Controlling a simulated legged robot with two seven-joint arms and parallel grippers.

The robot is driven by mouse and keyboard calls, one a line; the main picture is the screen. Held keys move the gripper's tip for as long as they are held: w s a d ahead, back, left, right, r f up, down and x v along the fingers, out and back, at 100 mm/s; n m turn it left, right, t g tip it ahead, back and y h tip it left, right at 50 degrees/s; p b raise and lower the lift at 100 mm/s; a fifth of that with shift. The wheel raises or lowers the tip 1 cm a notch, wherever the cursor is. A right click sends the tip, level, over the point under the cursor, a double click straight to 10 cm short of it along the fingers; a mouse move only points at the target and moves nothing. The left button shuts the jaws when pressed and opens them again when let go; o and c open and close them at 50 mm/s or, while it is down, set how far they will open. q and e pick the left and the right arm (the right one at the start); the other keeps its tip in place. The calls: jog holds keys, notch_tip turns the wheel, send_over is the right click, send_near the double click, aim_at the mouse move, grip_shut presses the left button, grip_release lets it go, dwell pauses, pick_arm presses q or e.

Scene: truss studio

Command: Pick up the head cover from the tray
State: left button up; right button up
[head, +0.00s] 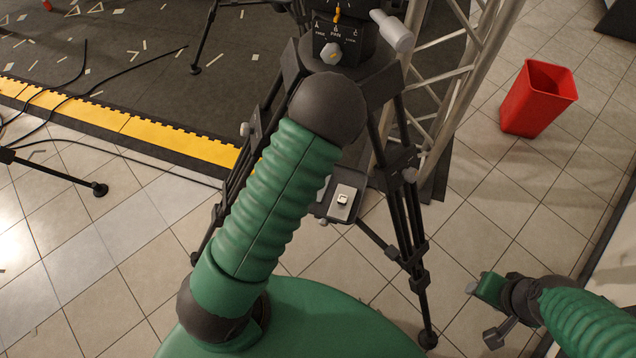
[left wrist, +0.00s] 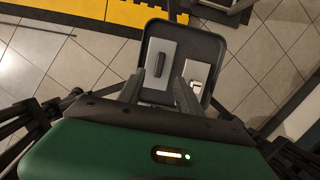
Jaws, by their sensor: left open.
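In the left wrist view a black-rimmed tray (left wrist: 222,45) holds two pieces. On the left is a grey plate with a dark raised bar (left wrist: 160,64). On the right is a pale metal piece (left wrist: 200,73). I cannot tell for certain which is the head cover. My left gripper (left wrist: 160,92) is open and empty, its fingers pointing at the tray's near side; their height above it is unclear. In the head view the tray (head: 341,213) is partly hidden by my left arm, with the pale piece (head: 343,199) showing. My right gripper (head: 490,312) is at the lower right, away from the tray.
A black tripod (head: 410,215) stands around the tray, with a control head (head: 335,40) above it. A metal truss (head: 468,80) rises behind. A red bin (head: 538,97) stands at the right. Cables and a yellow-edged mat (head: 130,125) lie at the left.

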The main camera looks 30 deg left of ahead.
pick_arm(q)
jog(key=b+x, duration=0.1)
jog(key=x, duration=0.4)
jog(key=shift+a, duration=0.1)
jog(key=b+x, duration=0.2)
jog(key=x, duration=0.1)
jog(key=b+x, duration=0.1)
jog(key=shift+s+f, duration=0.15)
jog(key=shift+f, duration=0.25)
jog(key=shift+r, duration=0.1)
jog(key=shift+c, duration=0.5)
grip_shut()
pick_arm(e)
jog(key=x, duration=0.2)
jog(key=s+x, duration=0.1)
jog(key=x, duration=0.2)
jog(key=shift+f, duration=0.2)
